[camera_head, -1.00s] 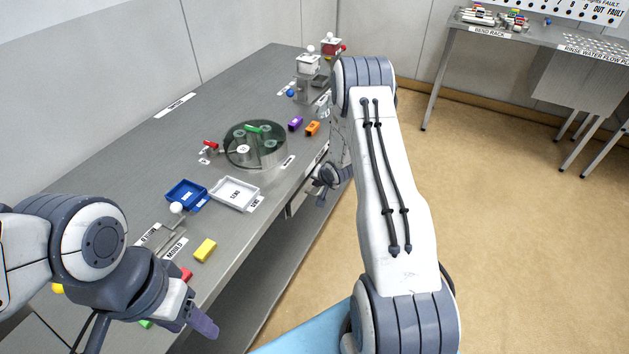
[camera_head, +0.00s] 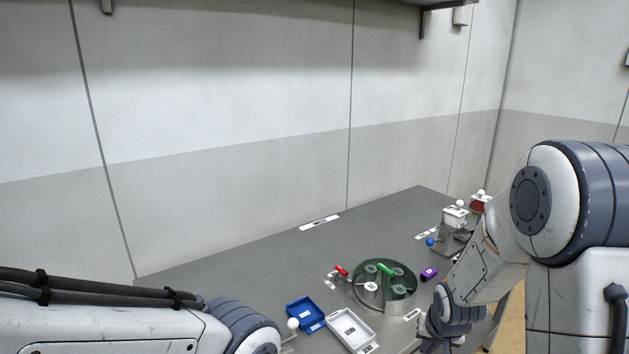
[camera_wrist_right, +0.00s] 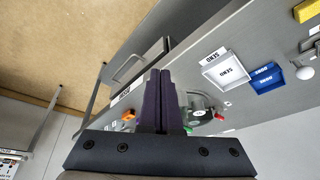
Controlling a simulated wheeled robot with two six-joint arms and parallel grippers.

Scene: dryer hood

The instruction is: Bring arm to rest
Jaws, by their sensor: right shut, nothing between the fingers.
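My right arm comes in at the right side of the head view, bent at a large grey joint. Its wrist and right gripper (camera_head: 434,344) hang by the table's front edge, near the round dark glass dial, partly cut off by the bottom of the picture. In the right wrist view the two dark purple fingers of this gripper (camera_wrist_right: 159,78) lie together, shut with nothing between them. My left arm crosses the bottom left of the head view; its gripper is out of the picture.
A drawer handle (camera_wrist_right: 128,67) shows beside the right fingers. The table's back is mostly clear.

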